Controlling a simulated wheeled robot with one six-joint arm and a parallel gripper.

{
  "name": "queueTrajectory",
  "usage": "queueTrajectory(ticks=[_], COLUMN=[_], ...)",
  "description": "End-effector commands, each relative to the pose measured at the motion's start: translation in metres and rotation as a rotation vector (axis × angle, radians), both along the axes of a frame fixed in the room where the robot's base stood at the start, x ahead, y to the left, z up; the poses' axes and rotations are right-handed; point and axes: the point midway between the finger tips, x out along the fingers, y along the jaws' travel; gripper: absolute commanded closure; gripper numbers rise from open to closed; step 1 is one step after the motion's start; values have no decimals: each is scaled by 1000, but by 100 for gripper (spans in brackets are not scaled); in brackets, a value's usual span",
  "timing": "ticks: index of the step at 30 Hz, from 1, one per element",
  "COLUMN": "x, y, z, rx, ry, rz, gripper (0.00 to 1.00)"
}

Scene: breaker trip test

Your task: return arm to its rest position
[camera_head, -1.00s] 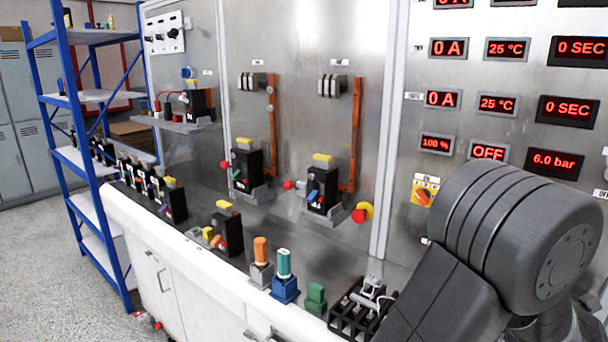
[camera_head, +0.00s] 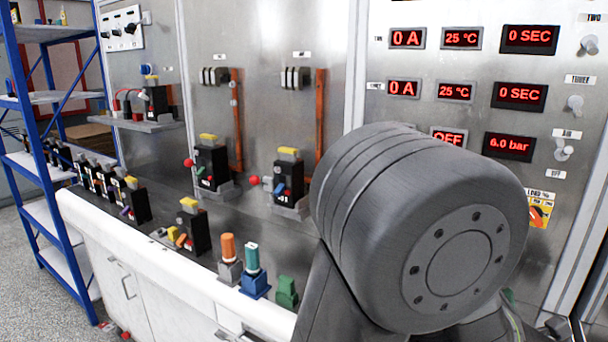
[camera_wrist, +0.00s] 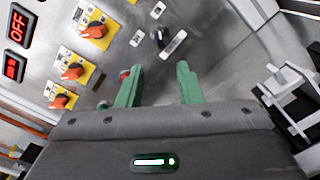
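My gripper (camera_wrist: 160,88) shows in the wrist view. Its two green fingers stand apart with nothing between them, in front of the metal panel. Several orange rotary switches on yellow plates (camera_wrist: 74,71) are on the panel to the left of the fingers. A small red knob shows close beside the left finger; I cannot tell whether they touch. In the head view a large grey joint of my arm fills the lower right, and my gripper is hidden there.
A white bench (camera_head: 170,285) runs along the panel, with black breakers (camera_head: 195,235), an orange-handled tool (camera_head: 228,247), a teal-handled one (camera_head: 252,260) and a green block (camera_head: 286,290). Red displays (camera_head: 508,147) are behind my arm. A blue shelf (camera_head: 40,145) stands left. Floor shows at lower left.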

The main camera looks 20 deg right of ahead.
Motion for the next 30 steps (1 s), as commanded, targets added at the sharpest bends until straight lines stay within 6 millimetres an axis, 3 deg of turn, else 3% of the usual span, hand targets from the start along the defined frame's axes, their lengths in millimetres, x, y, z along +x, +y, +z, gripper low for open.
queueTrajectory(ticks=[18,30], x=[90,90], y=[-93,-94], z=[2,0], rx=[0,-246], ry=[0,260], rz=[6,2], gripper=[67,67])
